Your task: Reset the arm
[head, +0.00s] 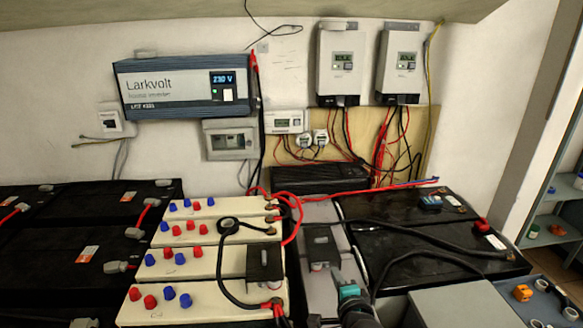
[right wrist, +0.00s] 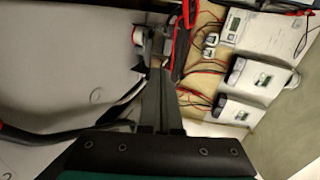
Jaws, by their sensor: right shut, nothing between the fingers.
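My right gripper (head: 338,276) shows at the bottom centre of the head view, with a teal part (head: 350,292) behind the fingers. It is over the grey battery (head: 318,215), to the right of the cream batteries (head: 212,208). In the right wrist view the fingers of this gripper (right wrist: 154,72) are together and hold nothing. They point up the picture towards red cables and the wall devices. I cannot tell whether the fingertips touch anything. My left gripper is in neither view.
Black batteries stand at left (head: 60,250) and right (head: 400,212). A black cable (head: 440,238) and red cables (head: 340,189) cross near my right gripper. The Larkvolt inverter (head: 185,88) and two white controllers (head: 340,65) hang on the wall. A grey cabinet (head: 455,308) stands at lower right.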

